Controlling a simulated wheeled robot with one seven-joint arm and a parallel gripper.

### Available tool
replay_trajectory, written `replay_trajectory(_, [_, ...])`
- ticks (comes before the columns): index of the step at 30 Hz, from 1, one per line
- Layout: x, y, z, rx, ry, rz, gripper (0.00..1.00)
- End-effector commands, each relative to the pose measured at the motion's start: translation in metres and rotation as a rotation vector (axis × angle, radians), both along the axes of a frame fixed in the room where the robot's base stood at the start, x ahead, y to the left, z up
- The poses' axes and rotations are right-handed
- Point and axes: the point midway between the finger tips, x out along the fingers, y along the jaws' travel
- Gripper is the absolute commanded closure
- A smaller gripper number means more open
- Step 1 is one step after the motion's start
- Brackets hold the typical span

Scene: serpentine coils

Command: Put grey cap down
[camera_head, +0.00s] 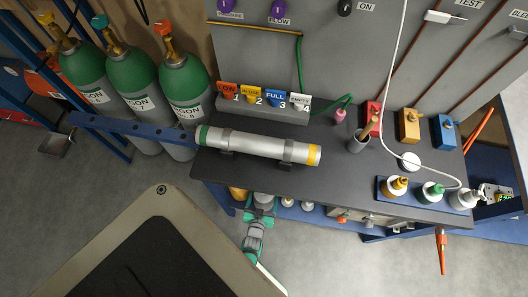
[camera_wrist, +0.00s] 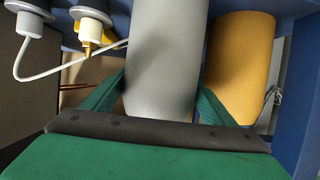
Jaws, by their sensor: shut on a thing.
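The grey cap (camera_wrist: 165,55), a smooth light grey cylinder, fills the middle of the wrist view. The green fingers of my gripper (camera_wrist: 160,105) are shut on its two sides. In the head view my gripper (camera_head: 258,215) is at the front edge of the dark bench, below the bench top. The grey cap (camera_head: 264,199) shows there only in part, under the edge. A yellow cap (camera_wrist: 240,65) stands close beside the grey one on the right in the wrist view. I cannot tell whether the grey cap's far end touches a surface.
The bench top (camera_head: 350,187) overhangs the caps. Blue frame parts (camera_wrist: 303,90) lie close at the right in the wrist view. White-collared fittings (camera_wrist: 92,22) with a white cable are at upper left. A long grey cylinder (camera_head: 260,146) lies on the bench; green gas bottles (camera_head: 185,82) stand left.

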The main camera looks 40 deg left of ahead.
Motion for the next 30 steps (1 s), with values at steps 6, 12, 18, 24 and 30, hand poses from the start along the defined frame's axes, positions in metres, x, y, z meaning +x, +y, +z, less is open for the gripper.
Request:
replay_trajectory(6, [0.000,0.000,-0.002,0.000,0.000,0.000,0.13])
replay_trajectory(12, [0.000,0.000,-0.001,0.000,0.000,0.000,0.13])
replay_trajectory(18, [-0.010,-0.005,0.005,0.000,0.001,0.000,0.13])
replay_trajectory(24, [-0.038,-0.023,0.018,-0.001,0.002,0.000,0.13])
replay_trajectory(30, [-0.066,-0.041,0.032,-0.001,0.000,0.000,0.13])
